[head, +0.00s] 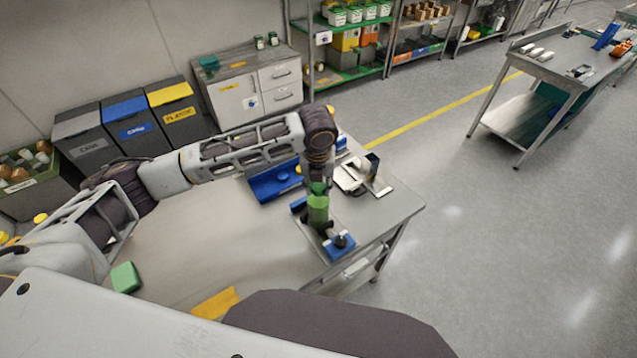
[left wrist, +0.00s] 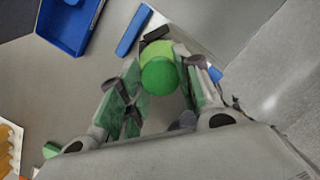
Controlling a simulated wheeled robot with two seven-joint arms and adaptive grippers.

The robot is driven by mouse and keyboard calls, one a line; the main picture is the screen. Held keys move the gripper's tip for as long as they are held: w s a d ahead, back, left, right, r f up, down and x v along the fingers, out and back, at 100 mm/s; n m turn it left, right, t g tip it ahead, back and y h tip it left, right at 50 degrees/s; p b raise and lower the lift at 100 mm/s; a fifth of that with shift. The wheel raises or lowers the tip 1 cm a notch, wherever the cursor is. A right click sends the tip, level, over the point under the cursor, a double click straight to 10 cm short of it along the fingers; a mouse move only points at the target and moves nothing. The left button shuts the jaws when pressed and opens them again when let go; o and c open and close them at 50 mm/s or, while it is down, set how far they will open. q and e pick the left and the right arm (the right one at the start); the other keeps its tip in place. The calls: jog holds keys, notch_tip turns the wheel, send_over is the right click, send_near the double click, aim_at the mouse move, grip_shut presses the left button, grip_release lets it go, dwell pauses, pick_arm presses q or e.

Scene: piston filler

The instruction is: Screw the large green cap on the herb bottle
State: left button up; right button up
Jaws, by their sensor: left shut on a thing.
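The herb bottle (head: 318,211) is a green cylinder standing upright in a holder with dark jaws near the right end of the table. My left gripper (head: 318,182) comes down from above and is shut on the large green cap (left wrist: 159,76), directly over the bottle's top. In the left wrist view the lighter green bottle (left wrist: 156,48) shows just behind the cap, between the two fingers. The fingers hide the join, so I cannot tell whether the cap is seated or threaded. My right gripper is not in view.
A blue block with a black knob (head: 341,243) ends the holder. A blue tray (head: 268,188) with small caps and a white device (head: 352,174) stand behind. A green block (head: 126,278) and a yellow-orange item (head: 215,303) lie at the front left. The table's middle is clear.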

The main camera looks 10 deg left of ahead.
pick_arm(q)
jog(key=shift+m, duration=0.7)
jog(key=shift+m+h, duration=0.3)
jog(key=shift+m, duration=1.2)
jog(key=shift+m+h, duration=0.3)
jog(key=shift+m, duration=1.9)
jog(key=o, duration=1.3)
jog(key=shift+r, duration=3.5)
